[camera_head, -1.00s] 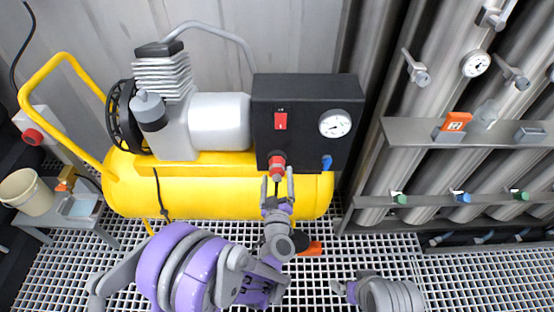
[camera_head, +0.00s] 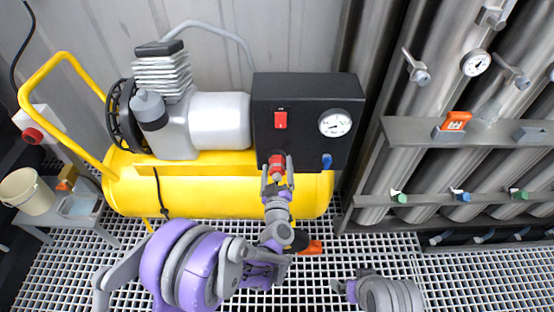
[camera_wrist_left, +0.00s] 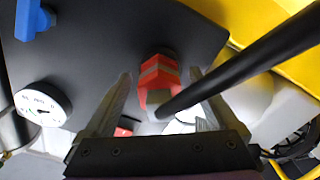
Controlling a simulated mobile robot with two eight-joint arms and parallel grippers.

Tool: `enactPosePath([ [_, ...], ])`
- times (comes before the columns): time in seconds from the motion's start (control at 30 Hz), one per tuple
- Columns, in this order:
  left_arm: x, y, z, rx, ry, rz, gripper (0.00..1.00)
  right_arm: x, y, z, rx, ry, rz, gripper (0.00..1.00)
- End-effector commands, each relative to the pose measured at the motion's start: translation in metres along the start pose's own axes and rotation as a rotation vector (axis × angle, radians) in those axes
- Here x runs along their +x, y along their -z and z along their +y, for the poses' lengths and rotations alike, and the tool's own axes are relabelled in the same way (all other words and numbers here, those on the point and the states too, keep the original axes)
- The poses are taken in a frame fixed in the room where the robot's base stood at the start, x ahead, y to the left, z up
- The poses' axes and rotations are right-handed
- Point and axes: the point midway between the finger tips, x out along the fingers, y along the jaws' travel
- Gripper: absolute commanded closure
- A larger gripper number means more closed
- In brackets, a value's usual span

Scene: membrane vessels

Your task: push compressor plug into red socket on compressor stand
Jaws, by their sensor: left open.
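A red fitting with a grey end (camera_head: 277,164) sits on the lower front of the compressor's black panel (camera_head: 304,150). It also shows in the left wrist view (camera_wrist_left: 160,82), where a thick black cable or hose (camera_wrist_left: 250,62) crosses to its grey end. Whether this is the plug seated in the socket I cannot tell. My left gripper (camera_head: 277,168) is open, with its fingers on either side of the fitting; in the wrist view gaps show beside both fingers (camera_wrist_left: 158,105). My right arm's wrist shows at the bottom right; its fingertips are not clear.
The yellow compressor tank (camera_head: 215,190) is behind my left arm. A white box with a red round part (camera_head: 33,136) is at far left, above a small table with a bucket (camera_head: 27,192). A gauge (camera_head: 335,123) and blue valve (camera_head: 327,161) are right of the fitting. Pipes and shelves stand right.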

Motion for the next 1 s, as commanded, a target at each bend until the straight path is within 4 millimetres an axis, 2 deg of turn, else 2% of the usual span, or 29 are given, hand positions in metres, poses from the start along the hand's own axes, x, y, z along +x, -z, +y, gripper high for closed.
enactPosePath([
  [0.8,-0.0001,0.0000,0.0000,0.000,0.000,0.000,0.07,0.0025,-0.0005,0.0000,0.000,0.000,0.000,0.05],
  [0.87,-0.0001,0.0001,0.0000,0.000,0.000,0.000,0.17,0.0024,-0.0005,0.0000,0.000,0.000,0.000,0.05],
  [1.0,-0.0001,0.0000,0.0000,0.000,0.000,0.000,0.42,0.0024,-0.0005,0.0000,0.000,0.000,0.000,0.05],
])
